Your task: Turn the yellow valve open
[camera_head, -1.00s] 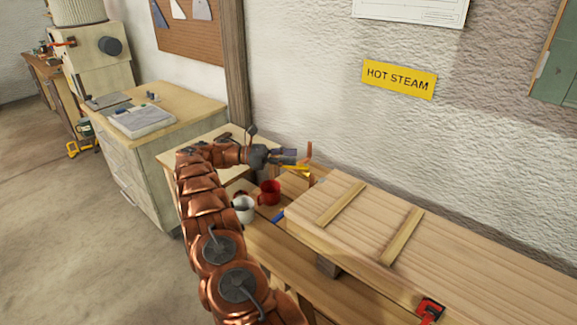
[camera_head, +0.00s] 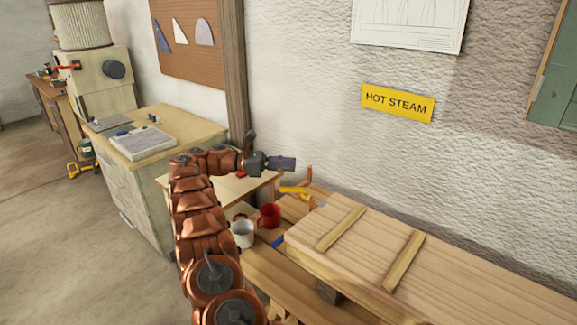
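The yellow valve handle (camera_head: 294,190) is a small flat lever at the copper pipe (camera_head: 309,180), beyond the mugs and near the wall. It lies roughly level across the picture. My gripper (camera_head: 285,163) shows just above and left of the handle, its grey fingers pointing right. A gap shows between the fingers and the handle, so they look apart. The fingers overlap in this view, so their opening is hard to judge. Nothing is seen held in them.
A white mug (camera_head: 242,233) and a red mug (camera_head: 269,215) stand below the gripper. A blue object (camera_head: 278,241) lies beside them. A raised wooden box or plank top (camera_head: 380,245) fills the right. A yellow HOT STEAM sign (camera_head: 397,103) hangs above.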

